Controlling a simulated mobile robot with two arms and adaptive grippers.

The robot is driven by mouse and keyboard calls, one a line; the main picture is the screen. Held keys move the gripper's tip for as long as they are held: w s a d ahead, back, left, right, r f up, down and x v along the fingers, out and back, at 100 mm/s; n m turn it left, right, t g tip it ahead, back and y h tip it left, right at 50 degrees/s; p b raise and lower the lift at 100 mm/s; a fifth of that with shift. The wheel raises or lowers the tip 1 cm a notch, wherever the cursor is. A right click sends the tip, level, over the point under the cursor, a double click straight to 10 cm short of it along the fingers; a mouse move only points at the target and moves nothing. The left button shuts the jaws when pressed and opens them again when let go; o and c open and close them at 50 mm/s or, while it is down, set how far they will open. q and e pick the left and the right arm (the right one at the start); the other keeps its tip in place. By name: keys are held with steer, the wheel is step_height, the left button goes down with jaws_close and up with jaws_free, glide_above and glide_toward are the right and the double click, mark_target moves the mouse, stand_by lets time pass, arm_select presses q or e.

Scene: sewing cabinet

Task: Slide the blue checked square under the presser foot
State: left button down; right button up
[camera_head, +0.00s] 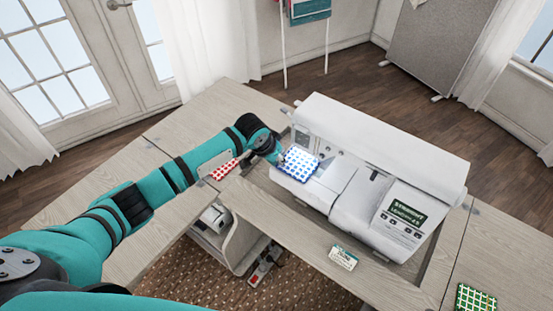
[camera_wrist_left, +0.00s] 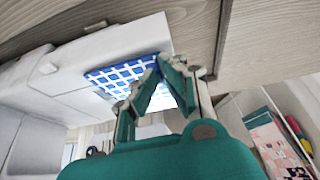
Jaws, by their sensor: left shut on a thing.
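The blue checked square (camera_head: 300,163) lies at the left end of the white sewing machine (camera_head: 375,165), on or just above its bed. My left gripper (camera_head: 279,157) is at the square's left edge and is shut on it. In the left wrist view the blue checked square (camera_wrist_left: 130,78) reaches out from between the fingertips (camera_wrist_left: 158,68) toward the machine. My right gripper is not in view.
A red checked square (camera_head: 224,170) lies on the table left of the machine. A green checked square (camera_head: 475,298) lies at the lower right. A small labelled card (camera_head: 343,257) lies at the table's front edge. The machine sits in a cut-out in the wooden table (camera_head: 300,235).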

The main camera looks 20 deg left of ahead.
arm_select(q)
steer(key=shift+w, duration=0.15)
steer(key=shift+w+d, duration=0.25)
steer(key=shift+w, duration=0.35)
stand_by(0.3)
stand_by(0.4)
steer(key=c, duration=1.4)
jaws_free()
steer(key=v, duration=1.2)
